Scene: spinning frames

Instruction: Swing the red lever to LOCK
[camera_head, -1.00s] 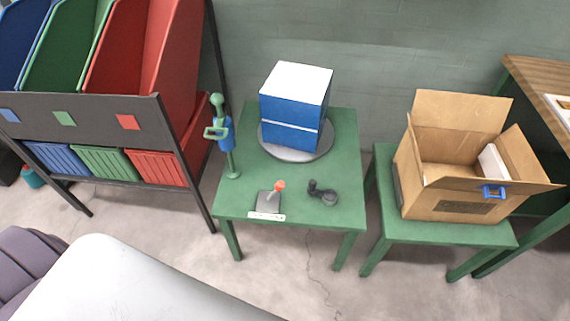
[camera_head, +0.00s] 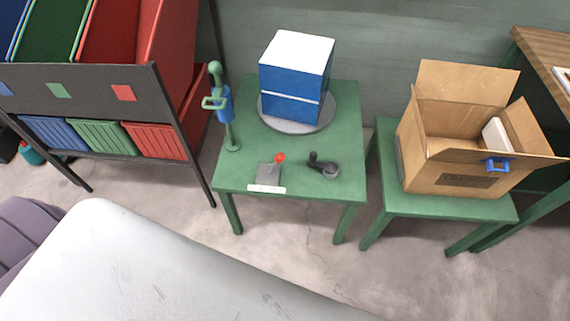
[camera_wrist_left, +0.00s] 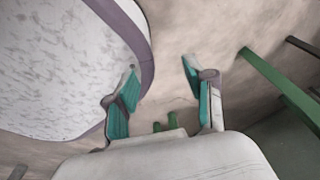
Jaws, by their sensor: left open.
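The red lever (camera_head: 280,158) is a short stick with a red knob on a small dark grey base plate with a white label strip. It stands at the front of the green table (camera_head: 235,182); the label's writing is too small to read. In the left wrist view my left gripper (camera_wrist_left: 162,85) is open and empty, with teal pads on its fingers. It points toward bare floor, apart from the lever. Neither gripper shows in the head view.
A black crank (camera_head: 323,165) sits right of the lever. A blue and white box (camera_head: 292,85) stands on a round grey turntable (camera_head: 297,122) behind. A green post with a blue part (camera_head: 226,105) stands at the table's left edge. An open cardboard box (camera_head: 475,145) is on the right table.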

